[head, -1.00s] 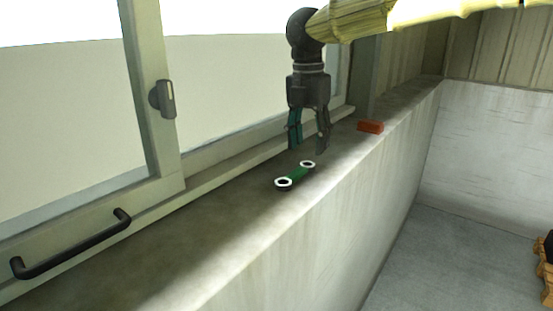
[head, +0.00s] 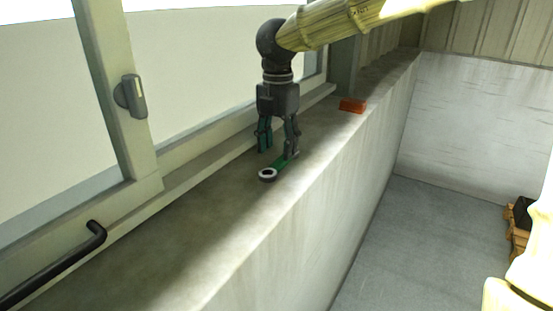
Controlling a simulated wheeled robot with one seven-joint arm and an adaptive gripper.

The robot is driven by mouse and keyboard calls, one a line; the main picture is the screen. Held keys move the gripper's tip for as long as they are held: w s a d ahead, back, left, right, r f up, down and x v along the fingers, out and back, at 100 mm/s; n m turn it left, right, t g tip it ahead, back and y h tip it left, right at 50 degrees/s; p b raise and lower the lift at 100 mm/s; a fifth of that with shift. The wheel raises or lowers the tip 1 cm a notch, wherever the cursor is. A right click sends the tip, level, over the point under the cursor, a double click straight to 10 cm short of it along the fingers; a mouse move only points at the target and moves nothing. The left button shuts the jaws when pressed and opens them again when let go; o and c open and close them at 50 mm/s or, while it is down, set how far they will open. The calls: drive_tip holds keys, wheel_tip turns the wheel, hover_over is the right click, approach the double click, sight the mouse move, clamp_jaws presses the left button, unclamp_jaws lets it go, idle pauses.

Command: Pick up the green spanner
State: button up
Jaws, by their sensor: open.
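The green spanner (head: 280,166) lies flat on the concrete ledge (head: 195,219) below the window. Its near pale ring end shows clearly, and its far end is hidden behind a finger of my gripper. My gripper (head: 279,153) points down at the spanner with its fingers apart. The right finger overlaps the far part of the spanner in the picture, and the left finger is to the left of it. I cannot tell whether either finger touches the spanner.
An orange-red block (head: 352,105) lies farther along the ledge. The window frame (head: 150,195) with a black handle (head: 60,268) borders the ledge on the left. The ledge drops to a grey floor on the right, where a wooden pallet (head: 518,232) stands.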

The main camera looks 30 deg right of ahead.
sight(279, 159)
drive_tip(key=shift+s+f+p, duration=0.2)
drive_tip(key=shift+s+f, duration=0.1)
drive_tip(key=shift+s, duration=0.2)
drive_tip(key=shift+s+f+p, duration=0.2)
drive_tip(key=shift+s+f, duration=0.05)
drive_tip(key=shift+s, duration=0.25)
drive_tip(key=shift+s+f, duration=0.1)
drive_tip(key=shift+f, duration=0.25)
drive_tip(key=shift+w+f, duration=0.55)
drive_tip(key=shift+w, duration=0.15)
drive_tip(key=shift+s+r, duration=0.2)
drive_tip(key=shift+s, duration=0.2)
drive_tip(key=c, duration=0.5)
clamp_jaws()
